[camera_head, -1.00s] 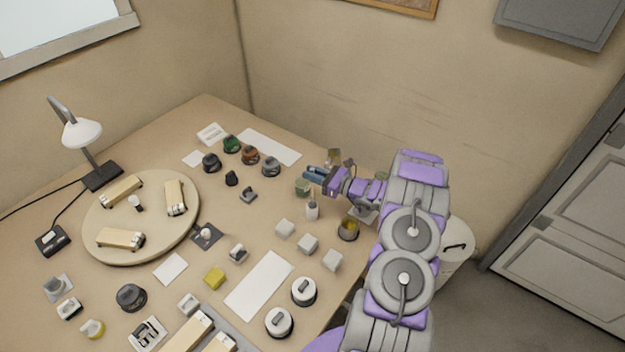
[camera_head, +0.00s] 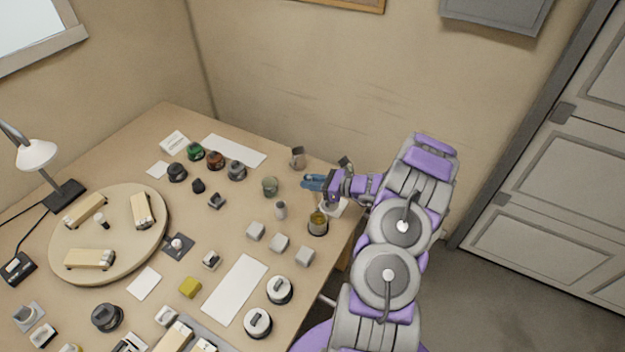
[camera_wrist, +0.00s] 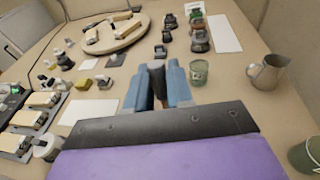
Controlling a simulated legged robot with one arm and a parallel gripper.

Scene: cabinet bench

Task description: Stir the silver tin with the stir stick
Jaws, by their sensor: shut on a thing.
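A silver-grey metal jug with a handle (camera_head: 298,158) stands upright near the back edge of the table. It is the silver vessel I can make out, and in the wrist view it stands at the right (camera_wrist: 268,73). My gripper (camera_head: 306,183) has blue fingers and is over the table's right end, apart from the jug. In the wrist view the fingers (camera_wrist: 157,84) are closed around a dark brown slim thing (camera_wrist: 157,79), seemingly the stir stick. Its lower part is hidden. A green tin (camera_head: 270,185) stands just beyond the fingertips.
Another green can (camera_wrist: 306,155) is at the wrist view's lower right. Grey cubes (camera_head: 279,243) lie nearer. The wall rises behind the table.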

